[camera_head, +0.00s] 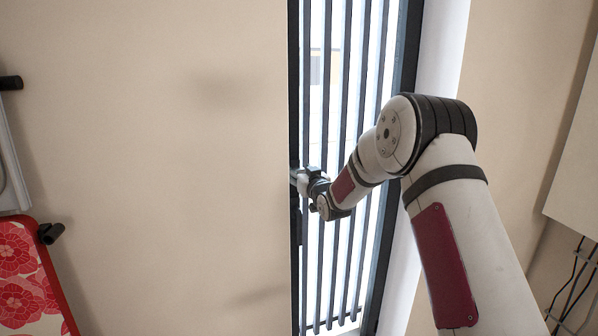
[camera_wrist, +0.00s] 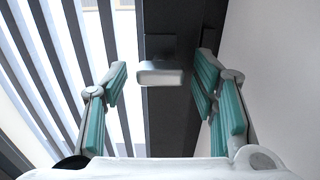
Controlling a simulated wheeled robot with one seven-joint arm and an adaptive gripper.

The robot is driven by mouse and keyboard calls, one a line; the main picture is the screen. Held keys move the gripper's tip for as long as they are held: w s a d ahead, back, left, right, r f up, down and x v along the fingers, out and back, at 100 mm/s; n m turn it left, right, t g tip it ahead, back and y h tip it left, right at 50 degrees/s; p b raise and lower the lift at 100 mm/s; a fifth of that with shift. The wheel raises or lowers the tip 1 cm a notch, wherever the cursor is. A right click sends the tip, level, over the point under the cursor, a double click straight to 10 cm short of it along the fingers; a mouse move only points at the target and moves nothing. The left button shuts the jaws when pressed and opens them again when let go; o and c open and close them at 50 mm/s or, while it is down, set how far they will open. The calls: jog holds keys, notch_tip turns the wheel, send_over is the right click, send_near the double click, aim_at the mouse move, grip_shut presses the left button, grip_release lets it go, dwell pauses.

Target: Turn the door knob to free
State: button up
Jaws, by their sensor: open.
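The door knob (camera_wrist: 161,75) is a pale, blocky handle on a dark door frame (camera_wrist: 170,120) in the wrist view. It sits ahead, between my two teal-padded fingers. My gripper (camera_wrist: 163,85) is open, one finger to each side of the knob with a gap, and I see no contact. In the head view my gripper (camera_head: 296,178) is at the left edge of the barred door (camera_head: 343,240), where the arm's end hides most of the knob.
A plain beige wall (camera_head: 150,130) fills the left. A red floral-patterned item (camera_head: 25,280) is at lower left. A pale box (camera_head: 578,150) with cables (camera_head: 570,285) below it is at the right. Vertical bars (camera_wrist: 70,60) stand left of the knob in the wrist view.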

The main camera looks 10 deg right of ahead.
jog(key=shift+w+a, duration=0.1)
jog(key=shift+w, duration=0.25)
jog(key=shift+c, duration=0.5)
jog(key=c, duration=1.1)
jog(key=shift+o, duration=0.2)
